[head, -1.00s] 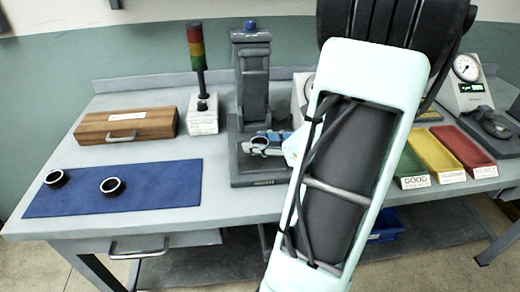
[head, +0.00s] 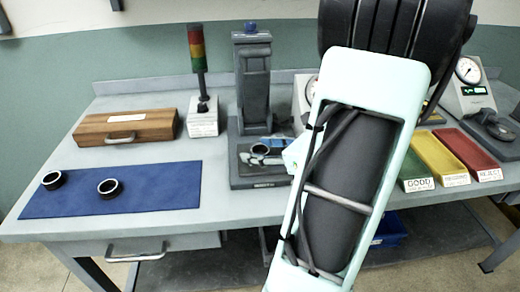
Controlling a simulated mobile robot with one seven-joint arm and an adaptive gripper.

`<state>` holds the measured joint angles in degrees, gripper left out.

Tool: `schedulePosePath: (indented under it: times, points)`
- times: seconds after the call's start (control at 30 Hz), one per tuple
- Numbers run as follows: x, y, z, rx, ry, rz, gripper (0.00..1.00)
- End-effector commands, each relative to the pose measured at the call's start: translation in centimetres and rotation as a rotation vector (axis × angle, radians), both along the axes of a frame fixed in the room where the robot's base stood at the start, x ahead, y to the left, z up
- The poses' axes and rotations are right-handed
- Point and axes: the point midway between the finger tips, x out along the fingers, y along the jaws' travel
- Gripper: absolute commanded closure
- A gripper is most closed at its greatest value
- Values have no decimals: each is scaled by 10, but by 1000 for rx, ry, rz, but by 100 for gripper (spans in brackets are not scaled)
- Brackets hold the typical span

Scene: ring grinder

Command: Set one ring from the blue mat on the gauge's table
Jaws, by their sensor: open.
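Two dark rings with pale rims lie apart on the blue mat (head: 150,185) at the left: one ring (head: 53,180) near its left edge, the other ring (head: 109,188) near its middle. My gripper (head: 256,156) is open over the base of the grey column machine (head: 252,85), well right of the mat and rings. Small parts there overlap it, and I cannot tell whether a ring lies between or under the fingers. A gauge with a round dial (head: 468,71) stands at the far right, with a dark round table (head: 497,129) in front. My arm hides much of the centre right.
A wooden case (head: 126,127) and a signal tower (head: 198,75) stand behind the mat. Green (head: 412,170), yellow (head: 440,158) and red (head: 467,150) trays lie right of my arm. A partly hidden white device (head: 305,100) stands behind the arm.

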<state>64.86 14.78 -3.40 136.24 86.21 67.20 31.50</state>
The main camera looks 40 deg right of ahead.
Motion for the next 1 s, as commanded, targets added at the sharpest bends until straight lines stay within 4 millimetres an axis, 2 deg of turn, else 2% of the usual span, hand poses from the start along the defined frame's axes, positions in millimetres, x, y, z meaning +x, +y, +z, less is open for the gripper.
schedulePosePath:
  times: [0.1,0.17,0.5,0.63,0.8,1.0]
  points:
    - [-1,-1,6,0,0,-1,47]
    - [-9,-4,8,-1,0,-4,47]
    - [-74,-19,36,-3,-1,-4,47]
    - [-93,-24,44,-2,0,-2,47]
    - [-106,-26,49,0,0,-1,47]
    - [-108,-26,49,0,0,0,47]
